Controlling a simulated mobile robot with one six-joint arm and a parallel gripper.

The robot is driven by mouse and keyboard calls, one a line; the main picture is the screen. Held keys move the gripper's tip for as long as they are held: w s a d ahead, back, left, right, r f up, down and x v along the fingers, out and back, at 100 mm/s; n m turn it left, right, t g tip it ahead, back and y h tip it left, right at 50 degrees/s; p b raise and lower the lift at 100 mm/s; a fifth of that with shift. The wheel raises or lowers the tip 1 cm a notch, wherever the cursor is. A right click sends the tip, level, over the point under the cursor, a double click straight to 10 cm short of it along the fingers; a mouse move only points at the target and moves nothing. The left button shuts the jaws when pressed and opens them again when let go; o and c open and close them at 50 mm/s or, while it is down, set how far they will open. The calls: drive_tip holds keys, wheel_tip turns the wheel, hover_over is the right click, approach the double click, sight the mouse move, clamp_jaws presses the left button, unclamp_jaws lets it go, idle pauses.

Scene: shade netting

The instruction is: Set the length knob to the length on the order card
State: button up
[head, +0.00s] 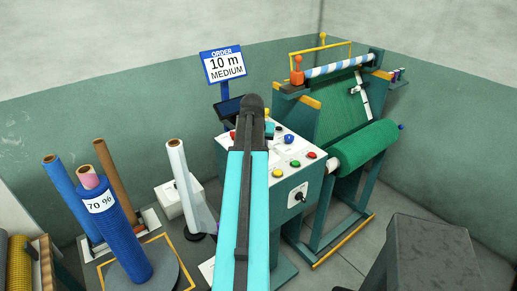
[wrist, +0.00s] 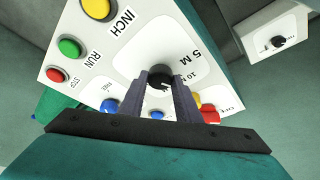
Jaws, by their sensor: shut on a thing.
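The order card (head: 224,66) stands on a post above the control panel and reads "10 m MEDIUM". The control panel (head: 300,152) carries colored buttons; my arm hides part of it. In the wrist view, my gripper (wrist: 160,86) is shut on a round black knob (wrist: 159,73) on the white panel face (wrist: 120,50). The labels "5 M" and "10 M" are beside this knob, to its right. The fingers cover part of the knob, and I cannot tell which mark it points at. In the head view my fingertips are hidden.
Yellow (wrist: 97,8), green (wrist: 69,48) and red (wrist: 57,75) buttons sit left of the knob; blue and red controls are close behind the fingers. A green net roll (head: 362,148) is on the machine at right. A blue roll marked 70 % (head: 120,235) stands at left.

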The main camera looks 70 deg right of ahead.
drive_tip(key=o, duration=1.1)
drive_tip(key=shift+c, duration=0.2)
drive_tip(key=shift+r, duration=0.2)
drive_tip(key=b+v, duration=0.3)
drive_tip(key=v, duration=1)
drive_tip(key=shift+a+r, duration=0.15)
drive_tip(key=shift+r, duration=0.1)
